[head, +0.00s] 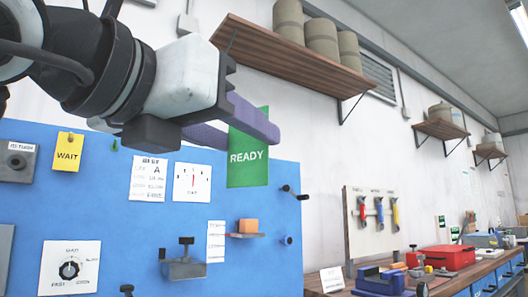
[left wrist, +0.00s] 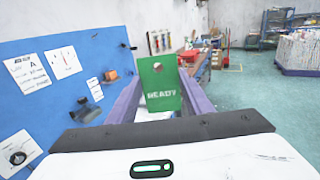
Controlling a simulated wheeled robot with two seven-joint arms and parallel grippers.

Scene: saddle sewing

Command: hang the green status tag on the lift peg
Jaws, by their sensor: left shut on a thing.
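The green status tag (head: 248,168), marked READY, is between the purple fingers of my left gripper (head: 252,136) and hangs in front of the blue board. In the left wrist view the tag (left wrist: 160,92) faces the camera nearly upright, with a hole near its top. My left gripper (left wrist: 158,96) is shut on it. A small green peg (head: 115,145) sticks out near the board's top edge, right of the yellow WAIT tag (head: 67,152). I cannot tell for sure that it is the lift peg; no label shows. My right gripper is not in view.
The blue board (head: 120,215) carries paper sheets, a dial card (head: 70,268), a black-tipped lever (head: 290,191) and a small ledge with an orange block (head: 248,226). A wooden shelf (head: 300,75) hangs above. A workbench with a red toolbox (head: 445,257) stands at the right.

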